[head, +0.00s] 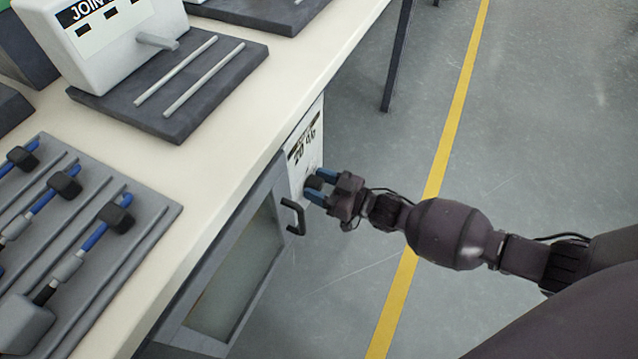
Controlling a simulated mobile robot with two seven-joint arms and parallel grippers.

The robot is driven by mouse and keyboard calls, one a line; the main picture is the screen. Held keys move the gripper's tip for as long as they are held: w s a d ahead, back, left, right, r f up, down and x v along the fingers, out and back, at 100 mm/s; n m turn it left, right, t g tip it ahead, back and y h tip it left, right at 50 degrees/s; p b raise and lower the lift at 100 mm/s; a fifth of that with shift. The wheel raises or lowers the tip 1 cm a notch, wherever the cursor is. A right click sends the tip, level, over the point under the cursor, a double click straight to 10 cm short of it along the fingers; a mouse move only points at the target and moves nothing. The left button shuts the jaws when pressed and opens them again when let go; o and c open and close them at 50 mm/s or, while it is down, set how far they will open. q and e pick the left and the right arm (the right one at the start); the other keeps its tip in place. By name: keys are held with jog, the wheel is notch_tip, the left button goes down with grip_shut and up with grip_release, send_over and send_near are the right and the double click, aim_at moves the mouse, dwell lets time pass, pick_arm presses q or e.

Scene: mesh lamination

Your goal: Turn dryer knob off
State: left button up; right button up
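The dryer's white control panel (305,142) is set below the bench top, beside the dryer door (235,275) with its glass window. A small dark knob (313,182) sticks out of the panel's lower part. My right gripper (319,186) reaches it from the right. Its two blue fingertips are apart, one above and one below the knob, with the knob between them. I cannot tell whether both fingers press on it. The knob's pointer direction is too small to read. My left gripper is not in view.
The black door handle (294,217) stands out just below and left of my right gripper. The bench top (225,130) carries a white machine (105,45) and a grey rack (90,240) with blue-handled tools. Open floor with a yellow line (450,130) lies to the right.

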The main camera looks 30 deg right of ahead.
jog(key=c, duration=0.6)
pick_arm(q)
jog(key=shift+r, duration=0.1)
pick_arm(e)
jog(key=shift+n, duration=0.4)
jog(key=shift+r+n+p, duration=0.1)
jog(key=shift+n+p, duration=0.4)
jog(key=shift+n, duration=0.5)
jog(key=n, duration=0.4)
jog(key=shift+n+p, duration=0.3)
jog(key=shift+p, duration=0.1)
jog(key=n, duration=0.6)
jog(key=shift+s+f, duration=0.15)
jog(key=shift+f, duration=0.15)
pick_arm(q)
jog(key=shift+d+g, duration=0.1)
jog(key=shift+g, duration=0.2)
pick_arm(e)
jog(key=n, duration=0.4)
jog(key=shift+n, duration=0.4)
